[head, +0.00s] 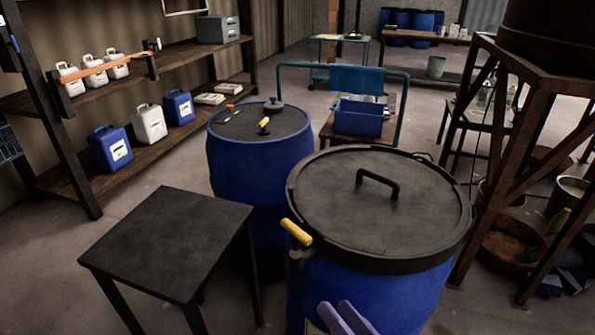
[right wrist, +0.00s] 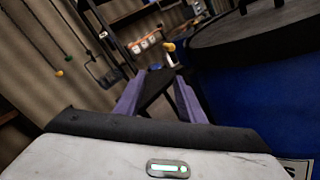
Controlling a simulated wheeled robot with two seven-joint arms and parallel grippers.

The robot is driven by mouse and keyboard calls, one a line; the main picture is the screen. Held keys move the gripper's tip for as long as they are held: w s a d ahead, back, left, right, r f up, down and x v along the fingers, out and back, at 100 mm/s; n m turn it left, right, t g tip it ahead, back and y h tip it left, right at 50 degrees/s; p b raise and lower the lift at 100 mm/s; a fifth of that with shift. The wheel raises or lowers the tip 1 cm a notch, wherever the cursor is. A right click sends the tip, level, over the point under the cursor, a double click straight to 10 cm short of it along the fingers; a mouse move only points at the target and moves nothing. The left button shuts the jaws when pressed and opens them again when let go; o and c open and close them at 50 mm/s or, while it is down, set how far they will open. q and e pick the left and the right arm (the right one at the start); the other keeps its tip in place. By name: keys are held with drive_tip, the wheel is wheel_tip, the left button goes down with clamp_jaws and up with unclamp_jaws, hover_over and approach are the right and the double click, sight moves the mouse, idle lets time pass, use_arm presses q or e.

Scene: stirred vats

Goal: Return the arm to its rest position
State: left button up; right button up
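My right gripper (head: 340,309) shows only its two purple fingertips at the bottom edge of the head view, in front of the near blue vat (head: 375,295). In the right wrist view the fingers of my right gripper (right wrist: 158,82) stand apart with nothing between them. The near vat has a black lid (head: 340,215) with a bar handle, seated on top. A yellow-handled clamp lever (head: 297,232) sticks out at its left rim. The lever's yellow tip (right wrist: 168,47) also shows in the wrist view, beyond the fingers. My left gripper is not in view.
A bare black table (head: 165,238) stands at the left of the near vat. A second blue vat (head: 255,170) is behind it. Shelves (head: 140,142) with several jugs line the left wall. A rusty metal frame (head: 505,150) stands close on the right. A cart (head: 345,133) is behind.

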drive_tip(key=s+d+f+m+g+h, duration=0.1)
drive_tip(key=d+f+m+h, duration=0.25)
drive_tip(key=f+m, duration=0.4)
drive_tip(key=d+f+m+h, duration=0.3)
drive_tip(key=d+f+m, duration=0.15)
drive_tip(key=m, duration=0.65)
drive_tip(key=s+d+f+m+g, duration=0.1)
drive_tip(key=s+f+m+g, duration=0.4)
drive_tip(key=s+f+m, duration=0.5)
wheel_tip(320, 180, down, 3)
drive_tip(key=m, duration=0.4)
drive_tip(key=shift+s+g+h, duration=0.3)
drive_tip(key=shift+g+h, duration=0.05)
drive_tip(key=shift+g, duration=0.05)
